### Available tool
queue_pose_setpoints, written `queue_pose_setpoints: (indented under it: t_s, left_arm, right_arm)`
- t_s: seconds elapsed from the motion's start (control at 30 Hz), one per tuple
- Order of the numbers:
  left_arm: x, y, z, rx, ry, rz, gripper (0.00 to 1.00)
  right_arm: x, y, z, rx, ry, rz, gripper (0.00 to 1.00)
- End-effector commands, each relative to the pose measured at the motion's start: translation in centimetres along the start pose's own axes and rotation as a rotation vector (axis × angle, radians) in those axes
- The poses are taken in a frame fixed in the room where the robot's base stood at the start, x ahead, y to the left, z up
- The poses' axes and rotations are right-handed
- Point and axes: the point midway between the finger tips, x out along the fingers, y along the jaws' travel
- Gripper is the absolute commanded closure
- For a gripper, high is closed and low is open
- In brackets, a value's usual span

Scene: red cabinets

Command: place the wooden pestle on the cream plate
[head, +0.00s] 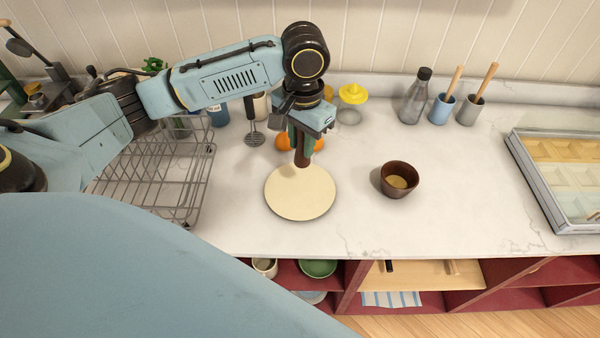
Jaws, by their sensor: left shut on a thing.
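My left gripper (301,139) points down over the far part of the round cream plate (299,198), which lies flat on the white counter. It is shut on the dark brown wooden pestle (302,159), held roughly upright. The pestle's lower end overlaps the plate's far edge in the picture; I cannot tell whether it touches. The fingers hide the pestle's upper part. The rest of the plate is bare. My right gripper is not in view.
A brown bowl (398,180) stands right of the plate. Orange fruit (284,142) lies behind the gripper. A wire rack (160,175) is on the left. A bottle (416,98), blue cup (441,109) and grey cup (470,111) stand at the back; a tray (545,185) is far right.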

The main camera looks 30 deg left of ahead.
Motion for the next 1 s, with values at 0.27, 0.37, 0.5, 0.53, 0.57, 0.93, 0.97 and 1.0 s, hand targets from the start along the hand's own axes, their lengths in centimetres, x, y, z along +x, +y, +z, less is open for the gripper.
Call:
queue_pose_setpoints:
  t_s: [0.27,0.37,0.5,0.53,0.57,0.93,0.97,1.0]
  left_arm:
    - [2.3,-0.6,0.3,0.021,0.004,0.003,0.99]
    - [3.8,-0.6,0.2,0.021,0.004,0.003,0.99]
    - [5.1,-0.6,0.2,0.021,0.005,0.003,0.99]
    - [5.5,-0.6,0.2,0.021,0.004,0.002,0.99]
    - [6.0,-0.6,0.2,0.021,0.003,0.002,0.99]
    - [9.6,-0.5,0.1,0.022,0.007,0.002,0.99]
    - [9.6,-0.5,0.1,0.022,0.007,0.002,0.99]
    - [9.6,-0.5,0.1,0.022,0.007,0.002,0.99]
  right_arm:
    - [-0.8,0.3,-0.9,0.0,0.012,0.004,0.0]
    - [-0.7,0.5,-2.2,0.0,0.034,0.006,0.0]
    - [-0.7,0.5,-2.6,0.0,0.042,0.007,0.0]
    - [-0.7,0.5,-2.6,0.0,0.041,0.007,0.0]
    - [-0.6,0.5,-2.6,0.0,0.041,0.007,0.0]
    - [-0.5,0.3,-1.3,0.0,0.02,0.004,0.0]
    - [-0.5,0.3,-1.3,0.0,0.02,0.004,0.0]
    - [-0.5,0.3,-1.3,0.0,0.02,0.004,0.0]
